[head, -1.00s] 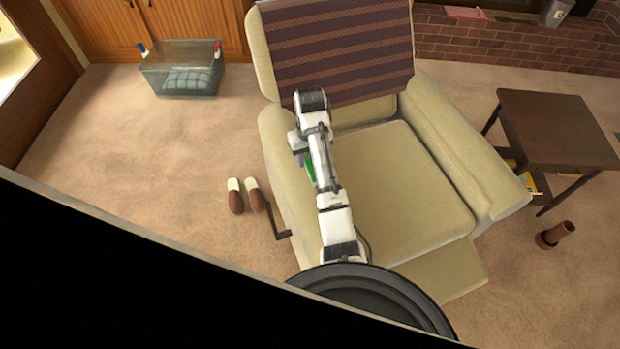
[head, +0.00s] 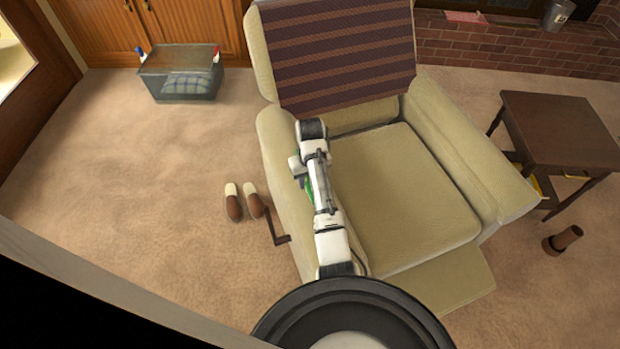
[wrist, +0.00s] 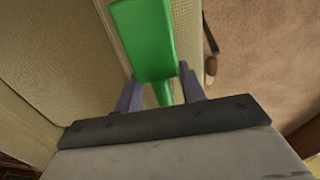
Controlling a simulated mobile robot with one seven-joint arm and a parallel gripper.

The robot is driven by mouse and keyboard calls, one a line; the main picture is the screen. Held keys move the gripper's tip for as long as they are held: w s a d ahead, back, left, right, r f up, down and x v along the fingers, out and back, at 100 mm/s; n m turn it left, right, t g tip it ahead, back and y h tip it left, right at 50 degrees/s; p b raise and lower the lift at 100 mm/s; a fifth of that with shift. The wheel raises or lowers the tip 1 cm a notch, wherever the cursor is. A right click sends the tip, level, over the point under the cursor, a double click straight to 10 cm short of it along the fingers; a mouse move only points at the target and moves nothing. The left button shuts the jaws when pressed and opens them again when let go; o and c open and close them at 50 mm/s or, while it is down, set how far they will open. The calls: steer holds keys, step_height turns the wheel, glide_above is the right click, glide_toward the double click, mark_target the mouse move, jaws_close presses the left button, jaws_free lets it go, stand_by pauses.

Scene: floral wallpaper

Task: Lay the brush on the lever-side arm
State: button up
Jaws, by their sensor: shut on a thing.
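The green brush (wrist: 145,40) is held in my gripper (wrist: 160,92). The fingers are shut around its narrow handle, and its broad green part extends past them. In the head view only a sliver of the brush (head: 309,189) shows beside my arm, and the fingers are mostly hidden. The cream recliner's lever-side arm (head: 277,150) is the left one, with a dark lever (head: 277,228) at its outer side. My gripper and the brush are over or beside this arm; I cannot tell whether the brush touches it.
The recliner seat (head: 400,190) is clear, and a striped cloth (head: 340,50) covers the backrest. Brown slippers (head: 234,204) lie on the carpet left of the lever. A clear bin (head: 180,92) stands at the back left, a dark side table (head: 560,130) at the right.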

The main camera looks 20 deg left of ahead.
steer(key=shift+f, duration=0.2)
steer(key=o, duration=0.9)
steer(key=shift+r, duration=0.6)
step_height(320, 180, up, 11)
steer(key=p, duration=0.5)
steer(key=shift+r+p, duration=0.15)
steer(key=shift+p, duration=0.25)
